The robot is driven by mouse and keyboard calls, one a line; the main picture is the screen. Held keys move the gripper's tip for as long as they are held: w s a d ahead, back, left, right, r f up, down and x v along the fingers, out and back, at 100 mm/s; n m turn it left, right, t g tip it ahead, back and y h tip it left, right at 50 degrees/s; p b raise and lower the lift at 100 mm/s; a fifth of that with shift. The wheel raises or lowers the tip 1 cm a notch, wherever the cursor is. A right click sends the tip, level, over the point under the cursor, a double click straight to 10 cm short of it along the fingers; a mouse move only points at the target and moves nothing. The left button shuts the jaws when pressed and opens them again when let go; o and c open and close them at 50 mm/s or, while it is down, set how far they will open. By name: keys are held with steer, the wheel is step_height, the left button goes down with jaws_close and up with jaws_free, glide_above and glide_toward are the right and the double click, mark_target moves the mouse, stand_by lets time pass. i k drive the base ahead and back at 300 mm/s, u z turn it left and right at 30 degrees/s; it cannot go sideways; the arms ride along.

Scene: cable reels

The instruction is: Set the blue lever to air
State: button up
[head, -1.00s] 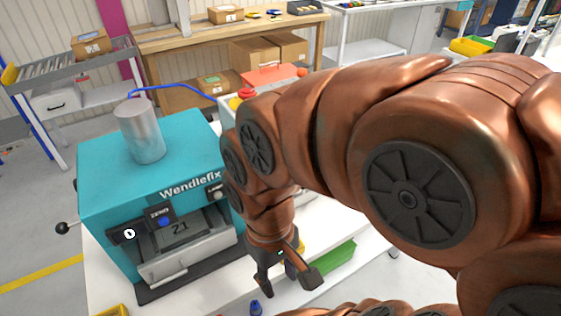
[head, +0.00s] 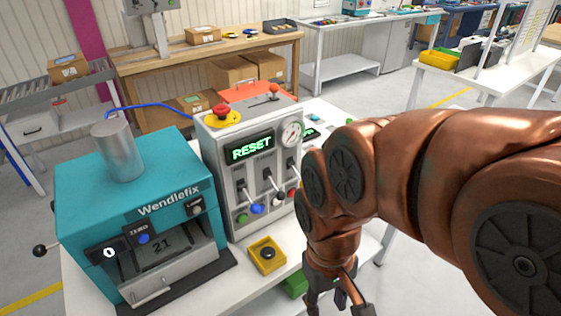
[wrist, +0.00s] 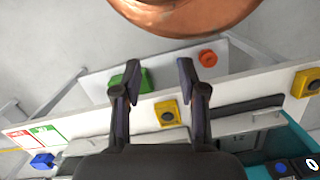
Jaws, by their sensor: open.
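A grey control cabinet (head: 228,165) stands right of the teal machine in the head view. Its front has several slots with small levers. A blue knob (head: 257,208) sits low on the left part of the panel, and I take it for the blue lever's. Any "air" marking is too small to read. My gripper (head: 338,301) is in front of the cabinet, to the right of and below the knob, apart from it and pointing down. In the wrist view my gripper (wrist: 156,75) is open, with nothing held between its fingers.
The teal Wendlefix machine (head: 125,205) is at left. A yellow button box (head: 267,254) sits before the cabinet. A red stop button (head: 222,110) and a gauge (head: 292,134) are on the cabinet.

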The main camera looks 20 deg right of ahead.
mark_target(254, 208)
steer(key=z, duration=0.05)
steer(key=i, duration=0.5)
steer(key=z, duration=0.85)
steer(key=k, duration=0.55)
steer(key=u, duration=0.7)
steer(key=i, duration=0.45)
steer(key=z, duration=0.05)
steer(key=k, duration=0.45)
steer(key=z, duration=0.7)
steer(key=i, duration=0.55)
steer(key=u, duration=0.9)
